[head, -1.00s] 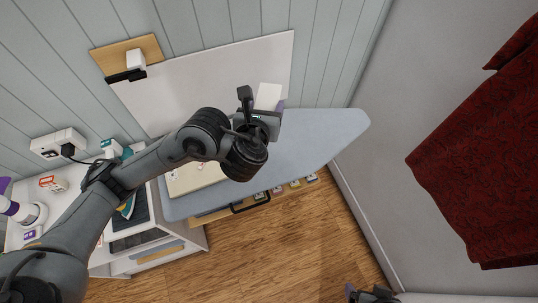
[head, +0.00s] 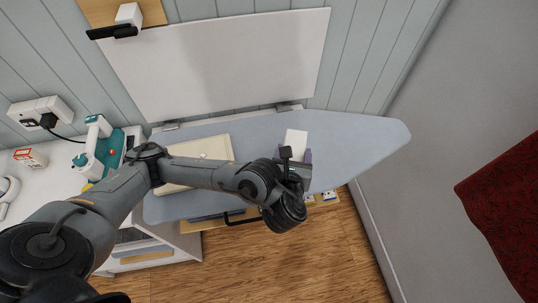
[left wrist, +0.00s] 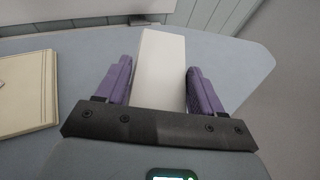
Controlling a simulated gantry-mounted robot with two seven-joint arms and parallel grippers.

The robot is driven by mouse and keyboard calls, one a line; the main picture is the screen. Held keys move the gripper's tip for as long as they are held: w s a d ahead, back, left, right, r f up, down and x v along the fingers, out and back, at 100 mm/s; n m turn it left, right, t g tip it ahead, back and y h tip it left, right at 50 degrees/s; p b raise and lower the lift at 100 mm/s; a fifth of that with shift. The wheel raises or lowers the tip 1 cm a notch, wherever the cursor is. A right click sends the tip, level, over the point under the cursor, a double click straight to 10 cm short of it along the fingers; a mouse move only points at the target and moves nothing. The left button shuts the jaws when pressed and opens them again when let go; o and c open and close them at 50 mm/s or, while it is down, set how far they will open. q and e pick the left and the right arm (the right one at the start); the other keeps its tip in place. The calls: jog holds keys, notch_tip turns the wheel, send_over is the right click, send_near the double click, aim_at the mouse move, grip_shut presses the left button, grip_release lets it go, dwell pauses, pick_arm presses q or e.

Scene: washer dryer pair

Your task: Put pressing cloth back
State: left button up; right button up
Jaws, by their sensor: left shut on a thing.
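My left gripper (head: 294,154) is over the right half of the blue-grey ironing board (head: 355,135). Its purple fingers are shut on a plain white slab (head: 296,139), which points away from me toward the wall. In the left wrist view the slab (left wrist: 162,60) stands out between the two fingers (left wrist: 159,78). A cream folded cloth with stitched edge lines (head: 205,150) lies flat on the left part of the board, apart from the gripper. It also shows at the left of the left wrist view (left wrist: 28,90). I cannot tell which of these is the pressing cloth.
A white panel (head: 220,60) stands against the wall behind the board. A teal and white iron (head: 97,145) is on the white surface at left, near a wall outlet (head: 40,112). A dark red cloth (head: 505,205) hangs at right. The board's right end is clear.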

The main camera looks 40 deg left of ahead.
pick_arm(q)
jog(key=a+f+b, duration=0.1)
jog(key=a+f, duration=0.1)
jog(key=a, duration=0.1)
jog(key=a+f+b, duration=0.1)
jog(key=a+f, duration=0.1)
jog(key=a, duration=0.1)
jog(key=a+f+b, duration=0.1)
jog(key=a, duration=0.2)
jog(key=shift+a+f+b, duration=0.3)
jog(key=shift+f, duration=0.1)
jog(key=shift+f+b, duration=1.25)
jog(key=shift+f, duration=0.7)
jog(key=shift+f, duration=0.1)
jog(key=shift+f+b, duration=0.55)
jog(key=shift+b, duration=0.1)
jog(key=o, duration=1)
jog(key=shift+r, duration=0.1)
